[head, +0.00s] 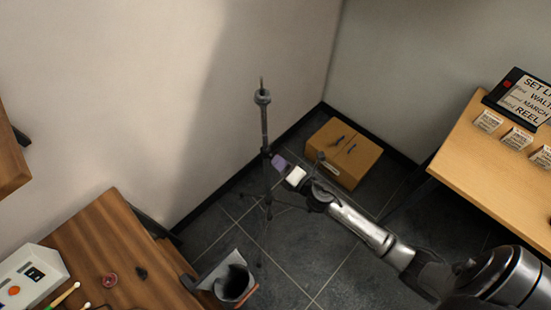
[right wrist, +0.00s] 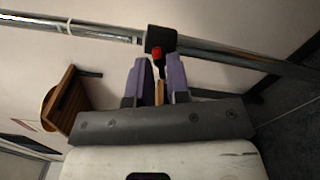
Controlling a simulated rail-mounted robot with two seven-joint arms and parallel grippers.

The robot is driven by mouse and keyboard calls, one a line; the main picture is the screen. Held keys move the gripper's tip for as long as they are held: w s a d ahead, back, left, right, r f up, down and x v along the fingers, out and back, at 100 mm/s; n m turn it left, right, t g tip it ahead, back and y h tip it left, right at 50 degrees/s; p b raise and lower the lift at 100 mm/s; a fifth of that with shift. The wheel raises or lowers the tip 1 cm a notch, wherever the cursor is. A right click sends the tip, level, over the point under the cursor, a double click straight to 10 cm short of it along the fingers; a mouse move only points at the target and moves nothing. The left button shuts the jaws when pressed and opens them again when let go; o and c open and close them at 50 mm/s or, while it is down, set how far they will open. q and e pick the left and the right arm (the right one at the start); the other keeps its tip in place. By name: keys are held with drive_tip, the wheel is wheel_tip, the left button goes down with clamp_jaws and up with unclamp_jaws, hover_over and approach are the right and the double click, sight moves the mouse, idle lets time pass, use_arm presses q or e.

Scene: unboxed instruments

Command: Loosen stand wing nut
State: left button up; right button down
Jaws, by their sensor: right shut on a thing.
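The thin dark stand (head: 264,125) stands upright on the floor near the wall corner. In the right wrist view its metal tube (right wrist: 215,54) crosses the top at a slant, with a black collar (right wrist: 160,39) around it. The wing nut (right wrist: 158,56), with a red part and a tan part below, shows at the collar between my purple fingers. My right gripper (head: 277,161) reaches the stand at collar height from the right. It also shows in the right wrist view (right wrist: 157,78), shut on the wing nut, whose sides the fingers partly hide. My left gripper is out of view.
A light wooden table (head: 480,180) with a sign and small cards stands right. A dark wooden table (head: 125,235) and a dark open container (head: 235,283) are at lower left. Walls are close behind the stand.

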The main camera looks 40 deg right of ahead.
drive_tip(key=shift+n, duration=0.3)
drive_tip(key=n, duration=0.4)
drive_tip(key=shift+n, duration=0.3)
drive_tip(key=n, duration=0.4)
drive_tip(key=shift+n, duration=0.3)
drive_tip(key=c, duration=1.2)
unclamp_jaws()
drive_tip(key=shift+o, duration=0.4)
